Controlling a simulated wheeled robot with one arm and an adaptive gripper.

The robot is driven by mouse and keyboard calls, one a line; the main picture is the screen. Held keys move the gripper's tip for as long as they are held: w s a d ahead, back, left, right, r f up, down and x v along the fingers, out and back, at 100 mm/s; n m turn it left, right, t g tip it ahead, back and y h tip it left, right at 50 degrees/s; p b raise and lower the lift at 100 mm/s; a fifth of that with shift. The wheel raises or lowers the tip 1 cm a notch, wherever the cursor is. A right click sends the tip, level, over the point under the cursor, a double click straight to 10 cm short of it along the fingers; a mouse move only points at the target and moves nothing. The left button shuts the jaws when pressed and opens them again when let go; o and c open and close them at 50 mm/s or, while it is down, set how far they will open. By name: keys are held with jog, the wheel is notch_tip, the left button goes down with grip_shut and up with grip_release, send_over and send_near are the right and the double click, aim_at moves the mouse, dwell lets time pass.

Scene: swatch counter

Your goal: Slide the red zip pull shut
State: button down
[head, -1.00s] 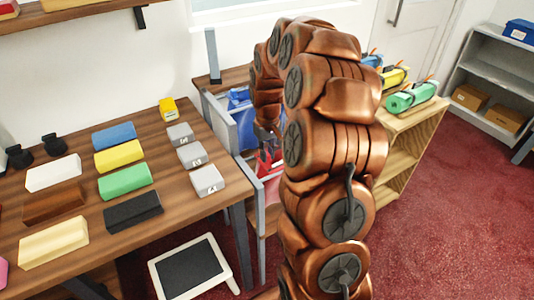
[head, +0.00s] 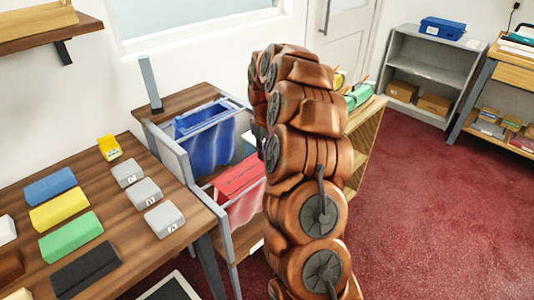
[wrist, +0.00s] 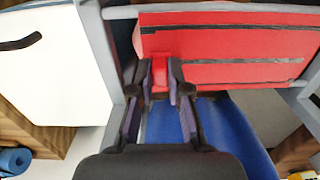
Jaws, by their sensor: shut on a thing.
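The red zip pull (wrist: 160,72) is in the wrist view, between the fingertips of my gripper (wrist: 161,80), which is shut on it. It sits near the left end of a dark zip line (wrist: 240,61) on the red bag (wrist: 225,44). The zip line runs to the right from the pull. The red bag also shows in the head view (head: 238,178), hung in a grey frame. In the head view my arm hides the gripper and the pull.
A blue bag (head: 208,142) hangs behind the red one, in the same grey frame (head: 172,152). A wooden table (head: 125,190) with coloured blocks stands to the left. A wooden shelf (head: 365,135) stands behind my arm. The red carpet at right is clear.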

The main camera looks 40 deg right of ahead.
jog(key=shift+d, duration=0.2)
jog(key=c, duration=1.1)
grip_release()
notch_tip(320, 180, up, 12)
jog(key=shift+r, duration=0.1)
jog(key=shift+a, duration=0.1)
